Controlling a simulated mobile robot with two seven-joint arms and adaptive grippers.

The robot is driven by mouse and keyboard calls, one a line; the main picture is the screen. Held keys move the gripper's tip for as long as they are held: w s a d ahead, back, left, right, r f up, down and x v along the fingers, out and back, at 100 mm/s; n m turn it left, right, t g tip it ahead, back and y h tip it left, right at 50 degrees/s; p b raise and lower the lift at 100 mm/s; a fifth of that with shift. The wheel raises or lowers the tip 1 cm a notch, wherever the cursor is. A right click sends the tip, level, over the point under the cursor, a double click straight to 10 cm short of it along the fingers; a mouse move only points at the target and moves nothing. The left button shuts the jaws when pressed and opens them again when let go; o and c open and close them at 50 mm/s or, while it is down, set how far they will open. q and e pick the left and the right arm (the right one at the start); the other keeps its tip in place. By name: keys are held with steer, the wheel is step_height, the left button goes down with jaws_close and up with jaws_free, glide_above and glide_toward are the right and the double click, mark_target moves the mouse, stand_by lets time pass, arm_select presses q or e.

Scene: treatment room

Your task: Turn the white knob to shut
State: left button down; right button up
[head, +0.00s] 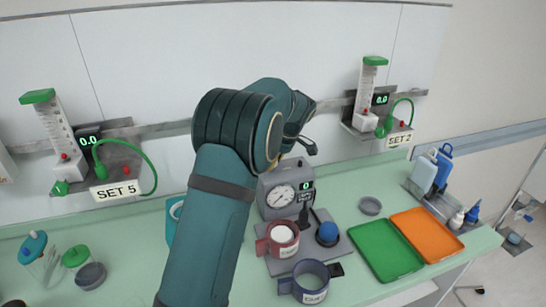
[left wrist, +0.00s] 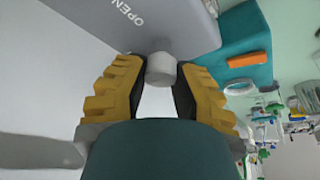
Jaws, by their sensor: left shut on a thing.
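The white knob (left wrist: 160,68) is a short pale cylinder on a grey housing (left wrist: 178,25) marked OPEN in the left wrist view. My left gripper (left wrist: 161,80) has its yellow ridged fingers on both sides of the knob and is shut on it. In the head view my left arm covers the knob and most of the gripper. A grey device with a round gauge (head: 280,197) and a small green display (head: 305,186) reading 0 stands just below and behind the arm. I cannot tell the knob's turn angle. My right gripper is in neither view.
On the green counter stand a red mug (head: 262,247), a blue mug (head: 284,287), a green tray (head: 385,251) and an orange tray (head: 428,234). Flowmeters labelled SET 5 (head: 115,193) and SET 2 (head: 398,140) hang on the wall rail.

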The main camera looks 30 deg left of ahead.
arm_select(q)
steer(key=shift+f+n, duration=0.15)
steer(key=shift+n, duration=0.25)
steer(key=c, duration=0.7)
jaws_free()
steer(key=shift+a, duration=0.15)
steer(key=v, duration=1.2)
steer(key=shift+w, duration=0.2)
